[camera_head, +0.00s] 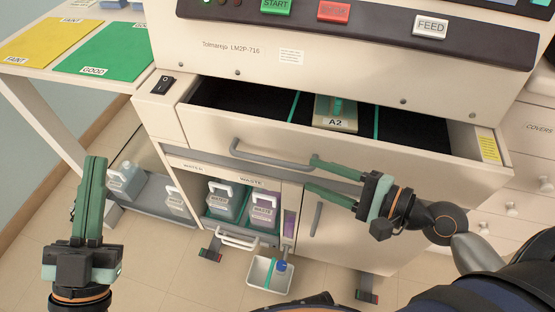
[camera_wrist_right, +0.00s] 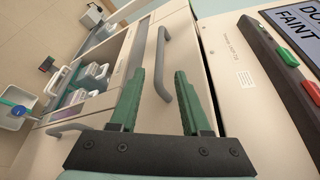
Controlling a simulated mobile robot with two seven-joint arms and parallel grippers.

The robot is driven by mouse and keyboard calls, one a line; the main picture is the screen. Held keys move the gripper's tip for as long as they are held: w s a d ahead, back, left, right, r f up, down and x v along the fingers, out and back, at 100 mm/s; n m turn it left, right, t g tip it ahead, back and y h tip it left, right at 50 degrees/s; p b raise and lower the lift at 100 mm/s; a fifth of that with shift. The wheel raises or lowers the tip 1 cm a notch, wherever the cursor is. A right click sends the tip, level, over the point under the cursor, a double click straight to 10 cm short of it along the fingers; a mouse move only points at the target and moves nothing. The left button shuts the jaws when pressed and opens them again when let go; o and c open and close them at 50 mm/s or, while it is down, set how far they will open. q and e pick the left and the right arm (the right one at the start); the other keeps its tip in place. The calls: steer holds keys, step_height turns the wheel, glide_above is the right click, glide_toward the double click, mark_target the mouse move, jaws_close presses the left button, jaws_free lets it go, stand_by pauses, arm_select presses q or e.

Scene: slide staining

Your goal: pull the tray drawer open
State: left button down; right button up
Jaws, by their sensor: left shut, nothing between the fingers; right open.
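The tray drawer (camera_head: 400,165) of the cream machine stands partly pulled out, with its dark interior showing. A rack labelled A2 (camera_head: 337,115) sits inside. The drawer's grey bar handle (camera_head: 270,158) runs across its front; it also shows in the right wrist view (camera_wrist_right: 165,65). My right gripper (camera_head: 310,173) is open and empty, close to the handle's right end; its fingers also show in the right wrist view (camera_wrist_right: 160,80). Whether a finger touches the handle I cannot tell. My left gripper (camera_head: 96,160) is shut and empty at the lower left, well apart from the drawer.
Below the drawer, an open bay holds water and waste jugs (camera_head: 262,208). A side table (camera_head: 22,68) with yellow and green mats stands at left. A cabinet with drawers (camera_head: 530,140) stands at right.

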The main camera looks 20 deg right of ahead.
mark_target(288, 166)
steer(key=x, duration=0.5)
steer(key=shift+w, duration=0.2)
steer(key=x, duration=0.3)
steer(key=shift+a+f, duration=0.1)
steer(key=shift+w+a+f, duration=0.1)
steer(key=shift+w+a, duration=0.25)
steer(key=shift+w, duration=0.15)
arm_select(q)
steer(key=shift+s+d+r+m+h, duration=0.1)
steer(key=shift+s+r+m+h, duration=0.45)
steer(key=shift+r, duration=0.2)
arm_select(e)
steer(key=shift+c, duration=0.3)
jaws_close()
